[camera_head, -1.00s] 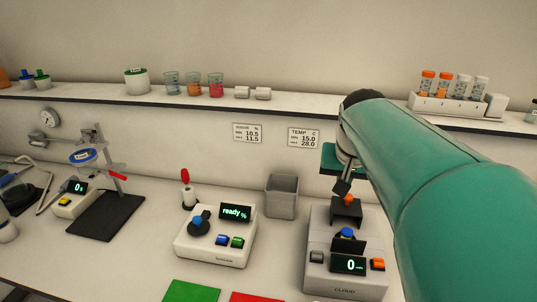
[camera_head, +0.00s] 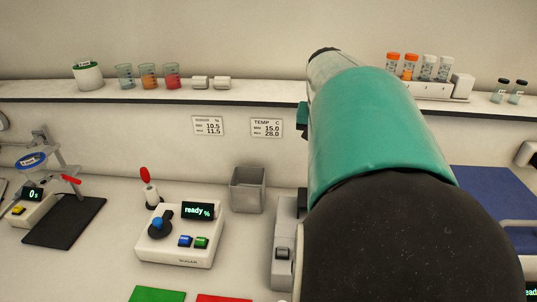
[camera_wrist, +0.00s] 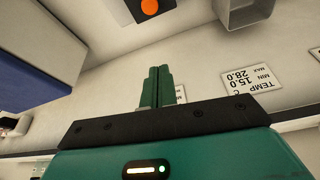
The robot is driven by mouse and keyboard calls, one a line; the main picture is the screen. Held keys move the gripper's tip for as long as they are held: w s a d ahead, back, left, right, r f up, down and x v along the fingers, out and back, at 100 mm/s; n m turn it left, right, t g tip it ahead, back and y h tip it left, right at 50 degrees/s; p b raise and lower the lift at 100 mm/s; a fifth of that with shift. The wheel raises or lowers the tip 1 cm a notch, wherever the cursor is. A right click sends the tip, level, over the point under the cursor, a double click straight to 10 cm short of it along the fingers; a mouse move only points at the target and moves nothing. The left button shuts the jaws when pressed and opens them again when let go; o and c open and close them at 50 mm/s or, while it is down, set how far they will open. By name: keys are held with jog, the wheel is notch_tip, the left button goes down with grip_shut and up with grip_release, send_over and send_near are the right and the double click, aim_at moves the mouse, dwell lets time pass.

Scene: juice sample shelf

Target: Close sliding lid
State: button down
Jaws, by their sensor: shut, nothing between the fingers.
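The grey CLOUD device (camera_head: 283,258) stands on the counter, mostly hidden behind my arm in the head view. In the wrist view, a black part of it with a round orange cap (camera_wrist: 150,7) shows at the top edge. I cannot make out a sliding lid or tell its position. My gripper (camera_wrist: 156,72) is shut and empty in the wrist view, its green fingertips pointing up in the picture toward the black part and apart from it. In the head view my gripper is hidden behind my arm.
The sugar device (camera_head: 180,238) and a grey bin (camera_head: 248,190) stand left of my arm. A blue-topped box (camera_head: 490,190) with a grey handle is at the right; a blue and white box shows in the wrist view (camera_wrist: 30,75). A shelf (camera_head: 50,93) with samples runs above.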

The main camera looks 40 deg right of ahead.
notch_tip(320, 180, down, 10)
jog(key=shift+r, duration=0.15)
jog(key=shift+s+a, duration=0.3)
jog(key=shift+a, duration=0.1)
jog(key=shift+w, duration=0.1)
dwell(0.3)
jog(key=s+a, duration=0.5)
jog(key=a, duration=0.1)
jog(key=shift+s+a, duration=0.15)
jog(key=shift+s, duration=0.15)
jog(key=shift+f, duration=0.2)
